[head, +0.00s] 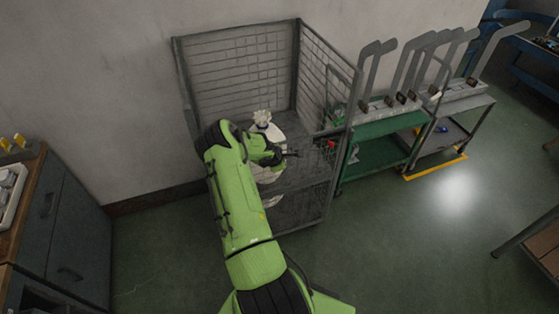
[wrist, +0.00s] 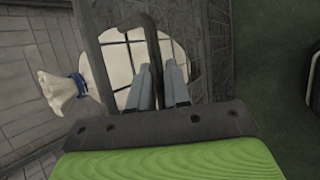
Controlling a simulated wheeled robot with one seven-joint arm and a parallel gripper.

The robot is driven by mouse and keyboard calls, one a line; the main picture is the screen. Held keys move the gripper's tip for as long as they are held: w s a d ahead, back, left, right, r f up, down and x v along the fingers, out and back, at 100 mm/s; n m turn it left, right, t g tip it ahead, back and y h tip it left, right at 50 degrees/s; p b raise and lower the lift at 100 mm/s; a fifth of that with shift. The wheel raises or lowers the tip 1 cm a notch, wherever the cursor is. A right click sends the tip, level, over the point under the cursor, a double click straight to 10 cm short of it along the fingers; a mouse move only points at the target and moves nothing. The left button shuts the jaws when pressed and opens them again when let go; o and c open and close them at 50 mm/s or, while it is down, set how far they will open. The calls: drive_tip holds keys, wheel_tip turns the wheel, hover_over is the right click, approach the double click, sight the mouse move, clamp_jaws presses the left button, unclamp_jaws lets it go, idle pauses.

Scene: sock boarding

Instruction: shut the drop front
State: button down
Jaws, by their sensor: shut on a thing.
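The wire cage trolley (head: 250,58) stands against the wall with mesh back and sides. A white sack (head: 264,122) sits inside it; in the wrist view the sack (wrist: 72,93) shows its blue tie. My gripper (head: 292,154) is at the cage's front, partly hidden by my own green arm. In the wrist view its fingers (wrist: 160,82) are shut on a dark bar of the drop front (wrist: 152,35), with the sack seen through wires behind. My arm covers much of the cage front in the head view, so the drop front's exact tilt cannot be told.
A green cart (head: 378,150) and a grey cart (head: 450,130), carrying several grey upright boards, stand close to the cage's right. A dark cabinet (head: 65,235) stands at the left. The green floor (head: 400,250) at the front right is clear; a bench edge (head: 535,245) lies at far right.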

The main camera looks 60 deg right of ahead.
drive_tip(key=shift+w+r, duration=0.15)
drive_tip(key=shift+w, duration=0.1)
drive_tip(key=c, duration=1.2)
unclamp_jaws()
drive_tip(key=shift+d, duration=0.1)
drive_tip(key=shift+o, duration=0.2)
drive_tip(key=shift+r, duration=0.1)
drive_tip(key=v, duration=1.5)
drive_tip(key=shift+s+a+p, duration=0.2)
drive_tip(key=shift+a+p, duration=0.15)
drive_tip(key=shift+p, duration=0.05)
drive_tip(key=shift+r, duration=0.1)
